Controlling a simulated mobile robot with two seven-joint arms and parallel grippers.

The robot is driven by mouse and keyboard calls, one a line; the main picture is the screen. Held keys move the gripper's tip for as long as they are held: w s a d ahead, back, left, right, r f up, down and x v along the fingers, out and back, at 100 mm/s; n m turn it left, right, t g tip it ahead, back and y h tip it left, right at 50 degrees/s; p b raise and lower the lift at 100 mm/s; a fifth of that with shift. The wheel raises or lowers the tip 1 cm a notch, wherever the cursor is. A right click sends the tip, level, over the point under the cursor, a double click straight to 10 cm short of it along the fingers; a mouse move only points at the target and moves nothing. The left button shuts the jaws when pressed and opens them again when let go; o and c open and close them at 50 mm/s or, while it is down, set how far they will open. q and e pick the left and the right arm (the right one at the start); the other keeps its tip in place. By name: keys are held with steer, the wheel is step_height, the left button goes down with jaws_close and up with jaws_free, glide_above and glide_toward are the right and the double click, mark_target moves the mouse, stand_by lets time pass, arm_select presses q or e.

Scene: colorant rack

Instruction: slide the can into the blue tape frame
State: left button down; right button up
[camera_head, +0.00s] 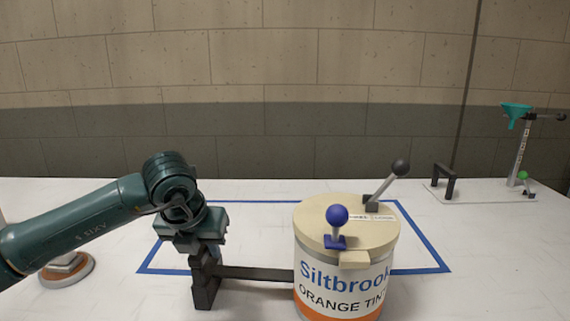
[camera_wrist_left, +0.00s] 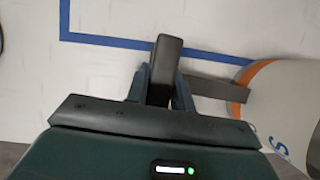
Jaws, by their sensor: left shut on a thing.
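The can (camera_head: 340,270) is white with an orange band, "Siltbrook ORANGE TINT" lettering and a cream lid carrying a blue-knobbed lever and a black-knobbed lever. It stands upright at the near side of the blue tape frame (camera_head: 420,230), hiding part of its near line; its base is cut off. A dark handle (camera_head: 252,273) reaches left from the can to an upright grip. My left gripper (camera_head: 203,248) is shut on that grip, left of the can. In the left wrist view, the grip sits between the fingers (camera_wrist_left: 162,92). My right gripper is out of view.
A stand with a teal funnel (camera_head: 516,112) and a dark bracket (camera_head: 445,183) are at the back right. The white tabletop inside the tape looks clear behind the can.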

arm_select(q)
steer(key=shift+n, duration=0.4)
steer(key=shift+w, duration=0.2)
steer(key=w, duration=0.7)
steer(key=shift+w, duration=0.35)
stand_by(0.5)
steer(key=shift+w, duration=0.1)
steer(key=w+p, duration=0.3)
steer(key=w, duration=0.4)
steer(key=shift+w, duration=0.4)
stand_by(0.7)
